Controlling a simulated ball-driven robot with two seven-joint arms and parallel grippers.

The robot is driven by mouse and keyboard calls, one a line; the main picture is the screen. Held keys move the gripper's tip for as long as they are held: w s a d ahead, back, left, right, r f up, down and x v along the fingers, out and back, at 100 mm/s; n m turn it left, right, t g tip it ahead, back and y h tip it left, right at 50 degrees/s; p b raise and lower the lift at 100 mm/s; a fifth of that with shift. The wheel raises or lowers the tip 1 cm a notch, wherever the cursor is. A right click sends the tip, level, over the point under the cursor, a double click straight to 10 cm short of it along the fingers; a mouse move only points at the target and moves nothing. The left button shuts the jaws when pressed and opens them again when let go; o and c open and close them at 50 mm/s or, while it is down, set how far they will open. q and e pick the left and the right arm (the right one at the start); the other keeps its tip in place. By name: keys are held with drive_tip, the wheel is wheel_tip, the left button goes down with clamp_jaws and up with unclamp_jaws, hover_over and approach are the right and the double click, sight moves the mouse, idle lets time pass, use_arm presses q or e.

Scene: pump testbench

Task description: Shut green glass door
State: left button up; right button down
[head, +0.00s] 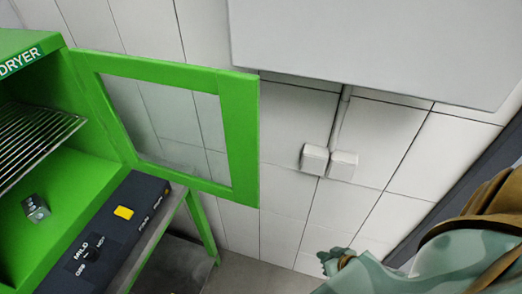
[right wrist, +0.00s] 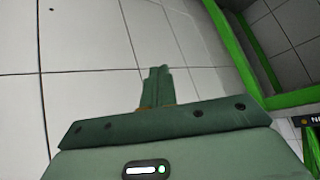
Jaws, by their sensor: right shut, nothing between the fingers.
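The green-framed glass door (head: 240,130) of the green dryer (head: 85,190) stands wide open, swung out to the right of the cabinet in the head view. Its frame also shows at the right of the right wrist view (right wrist: 232,48). My right gripper (head: 335,260) is low at the right of the head view, apart from the door and to its right. In the right wrist view its fingers (right wrist: 157,88) are together with nothing between them. My left gripper is not in view.
A dark control panel (head: 125,212) with a yellow button runs along the dryer's front edge. A wire rack (head: 35,140) and a small metal cube (head: 35,207) are inside the dryer. A white wall cabinet (head: 370,45) and two sockets (head: 314,159) are on the tiled wall behind.

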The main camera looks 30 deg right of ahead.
drive_tip(key=w+d+r+m+t+y+p, duration=0.1)
drive_tip(key=w+r+t+y, duration=0.1)
drive_tip(key=w+r, duration=0.5)
drive_tip(key=w+d+r+m+t+y+p, duration=0.15)
drive_tip(key=w+r, duration=0.25)
drive_tip(key=r, duration=0.7)
drive_tip(key=a+r+m+g+y+p, duration=0.1)
drive_tip(key=a+r+m+y+p, duration=0.3)
drive_tip(key=r, duration=0.8)
drive_tip(key=a+r+n+y, duration=0.15)
drive_tip(key=r+y, duration=0.45)
drive_tip(key=r, duration=0.7)
drive_tip(key=w+a+p, duration=0.2)
drive_tip(key=w+a, duration=0.2)
drive_tip(key=a, duration=0.7)
drive_tip(key=shift+w+f+m, duration=0.15)
drive_tip(key=shift+w+m, duration=0.05)
drive_tip(key=shift+m, duration=0.1)
